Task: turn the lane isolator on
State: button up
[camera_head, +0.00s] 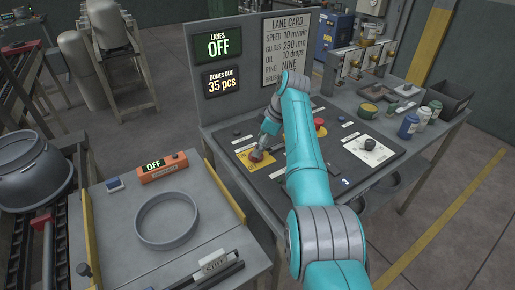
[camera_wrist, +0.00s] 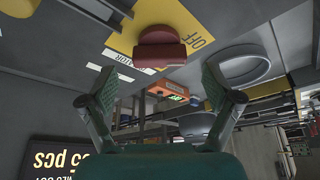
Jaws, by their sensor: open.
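The lane isolator is a red rotary knob (camera_head: 257,156) on a yellow plate (camera_head: 242,156) at the left of the grey control panel. In the wrist view, the picture is upside down and the red knob (camera_wrist: 158,50) stands out from the yellow plate (camera_wrist: 135,12), which bears the word OFF. My gripper (camera_wrist: 158,78) is open, with its two fingers apart on either side of the knob's line and nothing between them. In the head view, my gripper (camera_head: 266,140) is right above the knob and partly hides it. A lit display (camera_head: 219,45) reads LANES OFF.
A red mushroom button (camera_head: 320,125) and a black knob (camera_head: 370,144) are on the same panel. A second display (camera_head: 223,81) reads 35 pcs. Cans (camera_head: 408,126) stand at the right. A steel ring (camera_head: 166,220) and an orange box (camera_head: 162,167) showing OFF are on the left bench.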

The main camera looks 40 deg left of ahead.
jog(key=shift+x, duration=1.25)
jog(key=c, duration=1.1)
jog(key=shift+c, duration=0.2)
